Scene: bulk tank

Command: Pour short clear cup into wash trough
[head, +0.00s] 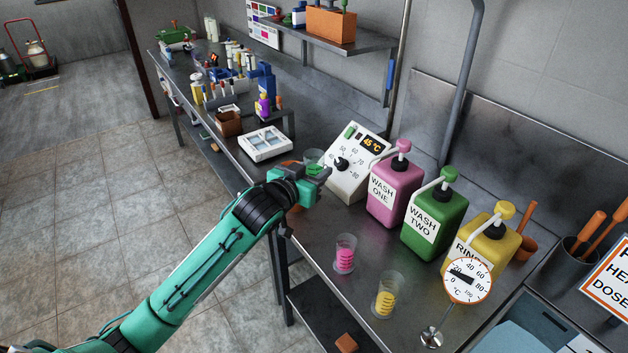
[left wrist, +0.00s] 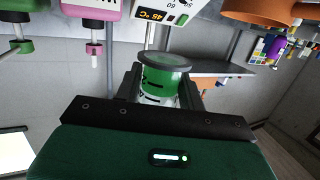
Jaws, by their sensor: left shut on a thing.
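A clear cup with green contents (head: 313,157) shows just behind my left gripper (head: 318,178) in the head view, partly hidden by it. In the left wrist view the same cup (left wrist: 165,68) stands between the two fingers, and my left gripper (left wrist: 165,95) is shut on it. Two more clear cups stand on the steel bench: one with pink contents (head: 344,255) and one with yellow contents (head: 387,295). The wash trough (head: 520,335) appears to be the basin with bluish contents at the bottom right, cut off by the frame. My right gripper is not in view.
Pink (head: 395,190), green (head: 434,220) and yellow (head: 483,240) pump bottles line the back of the bench. A white temperature unit (head: 347,178) stands behind my gripper. A round dial thermometer (head: 468,280) stands before the trough.

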